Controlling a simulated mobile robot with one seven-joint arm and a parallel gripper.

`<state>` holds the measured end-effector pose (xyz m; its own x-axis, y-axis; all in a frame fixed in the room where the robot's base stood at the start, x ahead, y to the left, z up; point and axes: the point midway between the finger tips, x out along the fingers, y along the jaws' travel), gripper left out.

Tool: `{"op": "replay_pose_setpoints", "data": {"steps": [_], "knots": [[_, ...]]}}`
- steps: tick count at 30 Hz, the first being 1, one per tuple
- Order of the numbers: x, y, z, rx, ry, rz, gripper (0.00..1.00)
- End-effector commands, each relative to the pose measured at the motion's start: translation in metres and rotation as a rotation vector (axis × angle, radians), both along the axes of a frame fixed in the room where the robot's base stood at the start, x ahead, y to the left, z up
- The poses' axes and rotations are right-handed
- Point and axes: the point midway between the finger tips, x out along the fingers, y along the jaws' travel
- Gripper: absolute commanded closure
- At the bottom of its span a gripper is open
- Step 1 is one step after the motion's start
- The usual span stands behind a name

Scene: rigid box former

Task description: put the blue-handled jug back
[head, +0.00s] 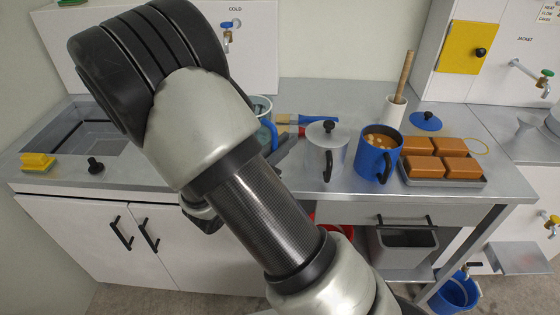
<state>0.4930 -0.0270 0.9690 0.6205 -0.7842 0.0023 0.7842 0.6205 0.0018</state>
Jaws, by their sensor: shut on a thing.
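The blue-handled jug (261,104) is at the back of the counter, mostly hidden behind my arm. Its pale rim and part of its blue handle (270,131) show in the head view. My gripper (282,150) is largely hidden by my own arm. A dark finger of it shows just below and right of the blue handle. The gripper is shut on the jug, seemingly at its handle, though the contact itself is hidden. Whether the jug's base touches the counter cannot be seen.
Right of the jug stand a lidded metal pot (325,158), a filled blue pot (377,158) and a tray of brown blocks (445,182). Brushes (312,120) lie behind. The sink (85,135) is at left, with a yellow sponge (38,163) and black knob (95,164).

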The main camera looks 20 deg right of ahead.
Motion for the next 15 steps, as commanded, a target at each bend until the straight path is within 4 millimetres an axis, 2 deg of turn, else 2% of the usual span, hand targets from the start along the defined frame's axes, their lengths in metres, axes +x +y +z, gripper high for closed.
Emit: {"op": "replay_pose_setpoints", "data": {"steps": [5,9,15], "knots": [[0.000,0.000,-0.016,-0.002,0.001,0.000,1.00],[0.000,-0.001,-0.037,-0.003,0.002,0.000,1.00],[0.000,0.000,-0.040,0.000,-0.003,0.000,1.00]]}}
